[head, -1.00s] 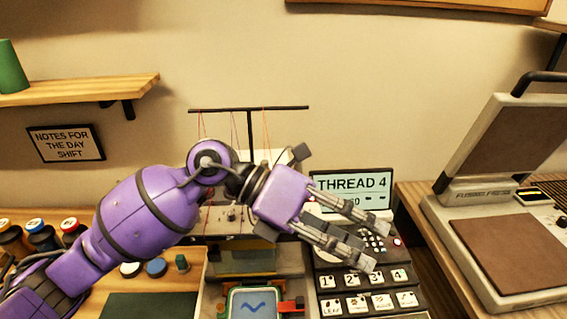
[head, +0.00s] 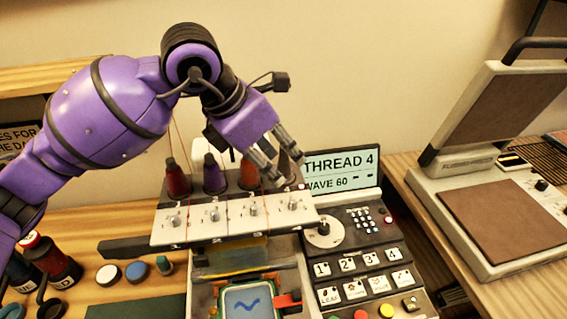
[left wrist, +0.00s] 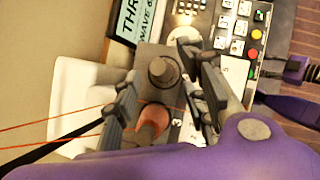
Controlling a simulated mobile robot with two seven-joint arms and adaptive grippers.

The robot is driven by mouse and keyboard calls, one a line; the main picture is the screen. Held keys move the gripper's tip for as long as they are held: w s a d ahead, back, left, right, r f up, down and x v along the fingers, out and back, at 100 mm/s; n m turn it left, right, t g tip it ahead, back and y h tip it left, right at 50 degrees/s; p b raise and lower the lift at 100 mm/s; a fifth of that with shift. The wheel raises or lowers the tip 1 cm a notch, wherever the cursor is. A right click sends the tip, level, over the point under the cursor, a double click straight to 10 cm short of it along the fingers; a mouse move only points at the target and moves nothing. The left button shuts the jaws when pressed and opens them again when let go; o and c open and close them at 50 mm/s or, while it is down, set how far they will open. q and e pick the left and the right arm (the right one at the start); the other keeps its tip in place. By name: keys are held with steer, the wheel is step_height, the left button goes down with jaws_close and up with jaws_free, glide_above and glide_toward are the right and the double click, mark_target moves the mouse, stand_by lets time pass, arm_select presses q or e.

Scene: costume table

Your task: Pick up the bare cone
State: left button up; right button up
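An embroidery machine (head: 205,226) carries a row of thread cones: a red one (head: 178,180), a purple one (head: 213,174) and an orange-red one (head: 249,174). In the left wrist view, a dark grey-brown cone without bright thread (left wrist: 163,72) stands upright beyond an orange cone (left wrist: 152,122). My left gripper (head: 280,170) is open above the right end of the row, its fingers pointing down. In the left wrist view, my left gripper (left wrist: 165,95) has its fingers either side of the cones, apart from the bare one. In the head view the fingers largely hide the bare cone.
A display (head: 342,165) reading "THREAD 4" stands right of the cones, above a button panel (head: 365,260). A heat press (head: 500,215) is further right. Thin threads rise from the cones.

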arm_select(q)
steer(key=shift+x, duration=0.85)
steer(key=c, duration=0.7)
steer(key=shift+r, duration=0.1)
steer(key=shift+c, duration=0.2)
